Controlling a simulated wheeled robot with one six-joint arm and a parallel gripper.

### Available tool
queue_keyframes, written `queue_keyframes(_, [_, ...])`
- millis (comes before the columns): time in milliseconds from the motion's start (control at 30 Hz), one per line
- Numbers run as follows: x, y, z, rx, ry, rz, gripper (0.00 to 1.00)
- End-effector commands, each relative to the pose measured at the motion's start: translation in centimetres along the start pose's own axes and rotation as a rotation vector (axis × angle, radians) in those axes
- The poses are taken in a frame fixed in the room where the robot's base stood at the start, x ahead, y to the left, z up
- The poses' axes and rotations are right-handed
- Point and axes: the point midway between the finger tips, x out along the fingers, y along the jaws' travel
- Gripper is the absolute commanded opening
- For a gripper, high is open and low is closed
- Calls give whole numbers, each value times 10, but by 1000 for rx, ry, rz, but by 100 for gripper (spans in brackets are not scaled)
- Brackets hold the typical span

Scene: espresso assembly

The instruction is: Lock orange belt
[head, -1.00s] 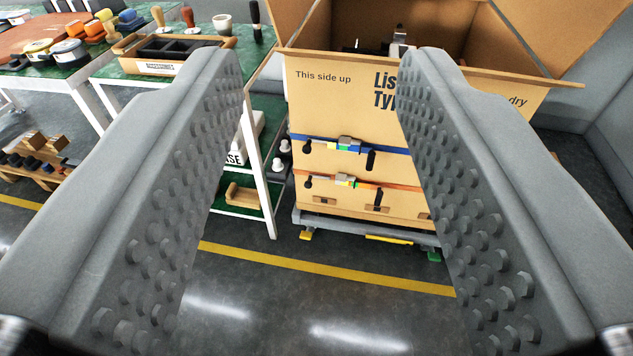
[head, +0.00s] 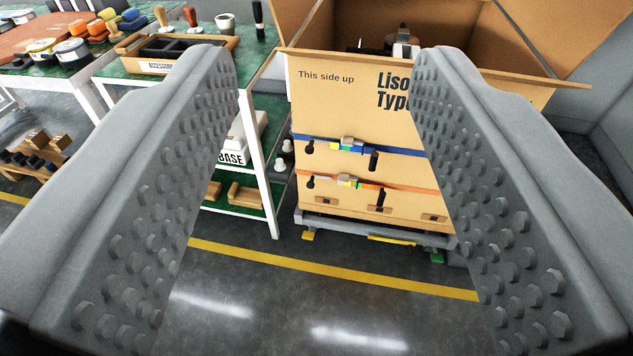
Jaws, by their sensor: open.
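The orange belt (head: 397,189) runs across the lower front of a large cardboard box (head: 341,107). Its buckle (head: 348,181) is metal with green and yellow parts, and black handles hang beside it. A blue belt (head: 405,152) with a similar buckle (head: 349,145) runs above it. My gripper (head: 330,60) is open and empty, with its two grey studded fingers on either side of the view. Both belts and their buckles show between the fingers, some distance beyond them. The right finger hides part of the box's right side.
The open-topped box stands on a grey pallet base (head: 375,227). A green-topped shelf table (head: 258,65) with a wooden tray (head: 137,50) stands left of it. A yellow line (head: 330,268) crosses the clear grey floor in front.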

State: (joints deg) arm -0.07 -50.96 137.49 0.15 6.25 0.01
Motion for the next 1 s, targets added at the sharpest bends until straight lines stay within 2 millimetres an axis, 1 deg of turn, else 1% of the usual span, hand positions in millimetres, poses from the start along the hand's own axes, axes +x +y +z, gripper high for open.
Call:
queue_keyframes(167, [38, -4, 8, 17, -6, -10, 46])
queue_keyframes(300, [78, -7, 19, 36, -4, -18, 46])
queue_keyframes(467, [123, -12, 35, 59, -1, -22, 46])
queue_keyframes(600, [161, -16, 53, 78, -1, -24, 46])
queue_keyframes(767, [202, -21, 77, 97, 0, -21, 46])
queue_keyframes(1000, [260, -28, 120, 122, 3, -11, 46])
